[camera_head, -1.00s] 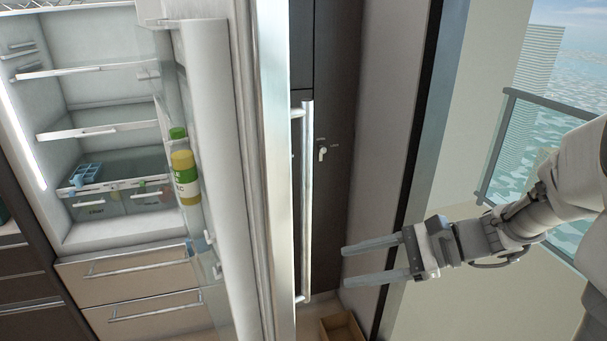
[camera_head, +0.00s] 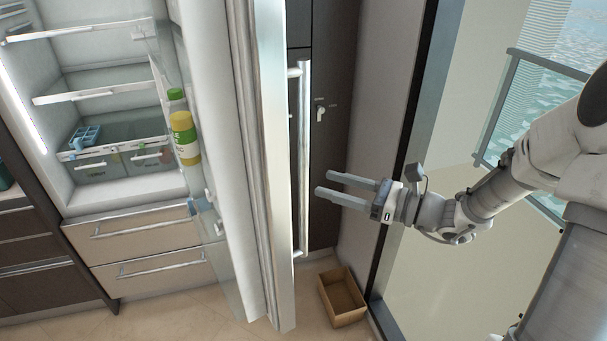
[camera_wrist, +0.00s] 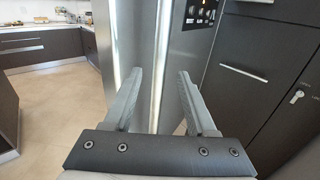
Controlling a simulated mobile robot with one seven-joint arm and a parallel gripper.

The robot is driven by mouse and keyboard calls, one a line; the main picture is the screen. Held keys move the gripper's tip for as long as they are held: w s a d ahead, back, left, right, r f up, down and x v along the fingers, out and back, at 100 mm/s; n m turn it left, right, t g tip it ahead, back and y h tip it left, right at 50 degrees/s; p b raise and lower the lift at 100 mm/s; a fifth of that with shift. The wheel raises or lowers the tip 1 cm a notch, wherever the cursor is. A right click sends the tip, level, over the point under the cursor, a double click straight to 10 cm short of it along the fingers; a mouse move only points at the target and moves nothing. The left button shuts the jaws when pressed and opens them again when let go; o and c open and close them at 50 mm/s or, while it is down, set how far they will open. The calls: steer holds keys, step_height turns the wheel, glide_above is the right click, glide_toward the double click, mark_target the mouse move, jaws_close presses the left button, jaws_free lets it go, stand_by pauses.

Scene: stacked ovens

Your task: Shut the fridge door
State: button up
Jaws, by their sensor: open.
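The fridge door (camera_head: 262,150) stands wide open, its edge toward me in the head view, with bottles in its inner shelf. Its long vertical metal handle (camera_head: 303,160) is on the door's right, outer side. The fridge interior (camera_head: 110,60) shows at left with glass shelves and drawers. My gripper (camera_head: 322,184) is open and empty, to the right of the handle and apart from it, fingers pointing left toward it. In the wrist view, the handle (camera_wrist: 161,60) runs upright between the open fingers (camera_wrist: 157,100), in front of the door.
An open cardboard box (camera_head: 343,297) lies on the floor below my gripper, near the window frame (camera_head: 408,170). A dark cabinet door with a small handle (camera_head: 320,111) stands behind. Open floor (camera_wrist: 60,110) shows left in the wrist view.

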mark_target(303, 177)
steer(key=x, duration=0.6)
steer(key=shift+w+a, duration=0.2)
steer(key=shift+a, duration=0.15)
jaws_close()
stand_by(1.1)
